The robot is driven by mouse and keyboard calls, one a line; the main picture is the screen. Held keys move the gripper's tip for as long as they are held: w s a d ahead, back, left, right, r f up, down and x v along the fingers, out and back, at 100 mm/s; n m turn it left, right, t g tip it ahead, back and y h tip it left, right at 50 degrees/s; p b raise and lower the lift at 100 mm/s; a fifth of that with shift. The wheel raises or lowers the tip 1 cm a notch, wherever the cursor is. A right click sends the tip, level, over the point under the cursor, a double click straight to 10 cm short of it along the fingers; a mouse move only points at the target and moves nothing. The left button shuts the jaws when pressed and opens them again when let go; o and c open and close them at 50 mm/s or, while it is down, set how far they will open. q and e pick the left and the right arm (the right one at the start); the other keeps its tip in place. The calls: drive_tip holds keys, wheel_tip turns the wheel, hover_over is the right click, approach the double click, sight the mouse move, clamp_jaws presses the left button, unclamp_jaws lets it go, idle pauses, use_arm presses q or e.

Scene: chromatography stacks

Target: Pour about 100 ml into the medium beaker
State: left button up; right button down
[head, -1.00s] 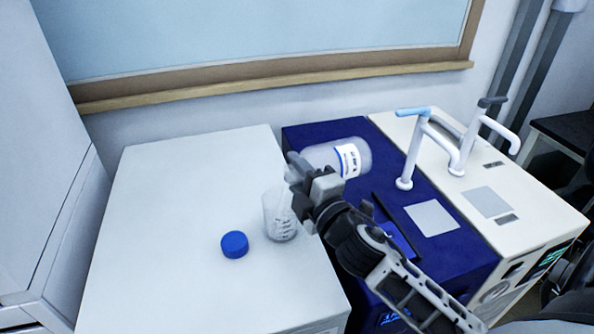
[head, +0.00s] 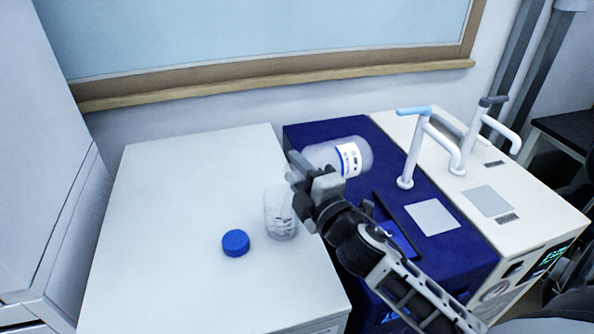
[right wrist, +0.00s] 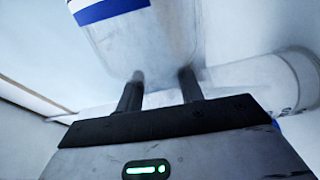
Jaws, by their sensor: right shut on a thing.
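A clear bottle with a white and blue label (head: 348,158) is tipped nearly on its side, its mouth end towards the left, above the beaker. My right gripper (head: 299,172) is shut on it and hides its neck. In the right wrist view the bottle body (right wrist: 150,35) stands beyond the two fingers (right wrist: 161,85). The clear beaker (head: 280,220) stands upright on the white bench, just below and left of the gripper, which partly hides its rim. Dark graduation marks show low on it; I cannot read its liquid level. My left gripper is not in view.
A blue cap (head: 235,243) lies on the white bench (head: 180,210) left of the beaker. To the right stand a dark blue stirrer-like unit (head: 455,262) and a cream unit (head: 535,225), with white upright arms (head: 414,150). The bench's left side is clear.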

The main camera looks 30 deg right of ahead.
drive_tip(key=shift+r, duration=0.15)
drive_tip(key=m, duration=0.1)
drive_tip(key=m+p, duration=0.1)
drive_tip(key=r+m, duration=0.1)
drive_tip(key=shift+d, duration=0.25)
drive_tip(key=shift+r+m+p, duration=0.3)
drive_tip(key=shift+m+p, duration=0.1)
drive_tip(key=shift+p, duration=0.15)
drive_tip(key=m, duration=0.1)
drive_tip(key=r+m, duration=0.1)
drive_tip(key=shift+d+r+m, duration=0.15)
drive_tip(key=shift+d+m, duration=0.1)
drive_tip(key=shift+m, duration=0.05)
